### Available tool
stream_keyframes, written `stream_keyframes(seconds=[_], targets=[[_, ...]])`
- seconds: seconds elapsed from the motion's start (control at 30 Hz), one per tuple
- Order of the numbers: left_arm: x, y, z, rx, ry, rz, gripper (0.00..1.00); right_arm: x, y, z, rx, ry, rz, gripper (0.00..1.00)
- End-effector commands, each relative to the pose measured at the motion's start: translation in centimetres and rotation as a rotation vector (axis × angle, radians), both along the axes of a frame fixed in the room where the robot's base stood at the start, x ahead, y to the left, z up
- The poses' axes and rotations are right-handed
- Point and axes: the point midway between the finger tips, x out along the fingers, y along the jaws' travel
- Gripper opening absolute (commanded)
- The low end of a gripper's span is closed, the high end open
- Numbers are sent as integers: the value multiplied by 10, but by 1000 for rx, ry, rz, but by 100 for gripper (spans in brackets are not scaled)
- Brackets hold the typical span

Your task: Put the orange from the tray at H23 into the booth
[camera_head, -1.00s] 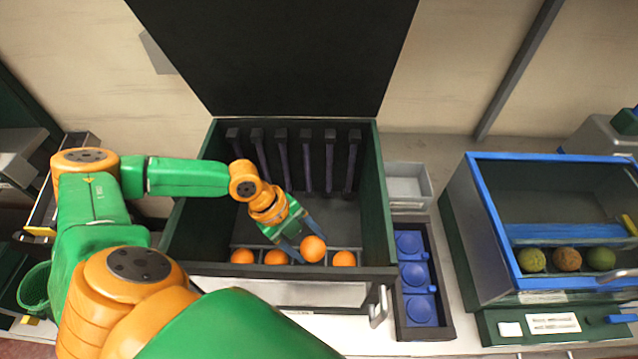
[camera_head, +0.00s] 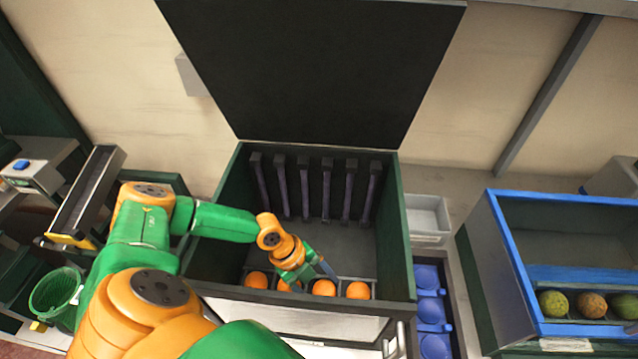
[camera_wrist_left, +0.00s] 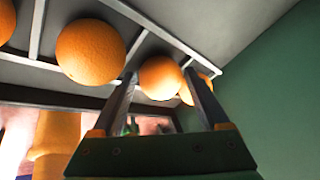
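The booth is a large box with green walls (camera_head: 405,235) and an open black lid. A divided rack (camera_wrist_left: 150,25) at its front holds several oranges in a row, one each at far left (camera_head: 256,280), third (camera_head: 323,287) and right (camera_head: 357,290); the second (camera_head: 289,286) is partly hidden by my gripper. My left gripper (camera_head: 326,272) reaches down into the booth. In the left wrist view its fingers (camera_wrist_left: 160,90) are spread, with one orange (camera_wrist_left: 162,75) between or just beyond the tips and small gaps beside it. My right gripper is out of view. No H23 label is readable.
Blue cups (camera_head: 430,310) and a grey bin (camera_head: 428,215) stand right of the booth. A blue-framed case (camera_head: 508,250) with several greenish-brown fruits (camera_head: 592,305) is further right. A green basket (camera_head: 55,290) is at left. The booth's middle floor is clear.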

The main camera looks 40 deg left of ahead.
Motion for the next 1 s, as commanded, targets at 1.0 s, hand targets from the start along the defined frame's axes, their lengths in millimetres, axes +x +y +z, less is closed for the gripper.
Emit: stream_keyframes(seconds=[1.0], targets=[[-20,52,110,-1,0,-1,78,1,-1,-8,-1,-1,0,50]])
